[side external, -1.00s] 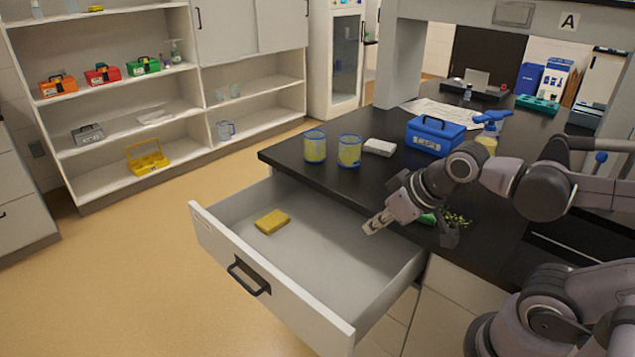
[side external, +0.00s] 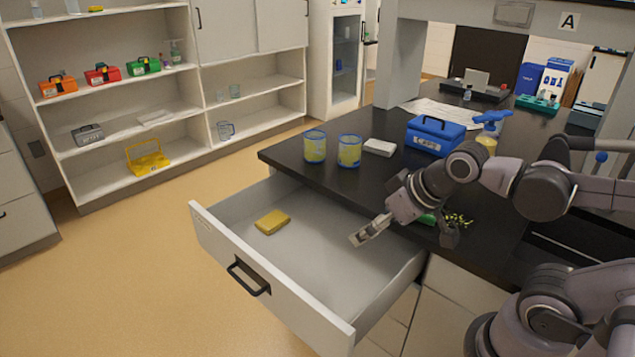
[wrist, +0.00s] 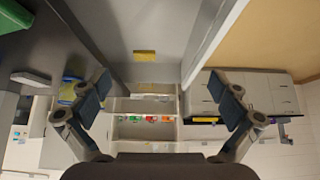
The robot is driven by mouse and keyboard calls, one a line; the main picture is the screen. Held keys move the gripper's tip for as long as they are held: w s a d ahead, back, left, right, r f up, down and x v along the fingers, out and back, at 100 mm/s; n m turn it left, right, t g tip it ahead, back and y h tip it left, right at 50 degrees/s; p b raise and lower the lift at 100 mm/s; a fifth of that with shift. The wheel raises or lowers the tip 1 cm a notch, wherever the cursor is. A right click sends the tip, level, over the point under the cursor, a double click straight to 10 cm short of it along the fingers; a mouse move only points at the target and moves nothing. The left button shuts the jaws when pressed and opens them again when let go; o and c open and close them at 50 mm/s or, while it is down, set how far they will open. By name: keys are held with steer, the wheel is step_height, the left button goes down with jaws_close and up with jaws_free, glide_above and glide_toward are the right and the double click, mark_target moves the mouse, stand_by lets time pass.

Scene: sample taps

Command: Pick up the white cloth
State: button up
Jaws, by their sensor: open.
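A small white block-like item (side external: 379,147) lies on the black counter, right of two beakers. It may be the folded white cloth, but I cannot tell. A flat white item (side external: 155,117) on the back shelf could also be cloth. My gripper (side external: 366,236) is over the right part of the open drawer, away from all of these. In the wrist view its fingers (wrist: 162,90) are wide apart with nothing between them.
The open drawer (side external: 310,300) holds a yellow sponge (side external: 272,222). Two blue-rimmed beakers (side external: 315,148) (side external: 349,152) stand near the counter edge (side external: 285,160). A blue box (side external: 436,136) and a spray bottle (side external: 488,138) stand behind my arm. Green-yellow items (side external: 455,220) lie beside my wrist.

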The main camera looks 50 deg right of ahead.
steer(key=w+d+r+m+g+h, duration=0.15)
steer(key=w+d+r+m, duration=0.25)
steer(key=w+d+r, duration=0.4)
steer(key=m+g+h, duration=0.3)
steer(key=m+g, duration=0.2)
steer(key=m, duration=0.7)
glide_above(378, 146)
steer(key=a, duration=0.5)
step_height(378, 146, down, 6)
steer(key=shift+s+d+x, duration=0.1)
steer(key=shift+s+x, duration=0.05)
steer(key=shift+x, duration=1.65)
steer(key=shift+s+d+x, duration=0.1)
steer(key=shift+s+x, duration=0.05)
steer(key=shift+x, duration=1.6)
steer(key=shift+s+d+x, duration=0.1)
steer(key=shift+x, duration=1.7)
steer(key=shift+a+r, duration=0.1)
steer(key=c, duration=0.6)
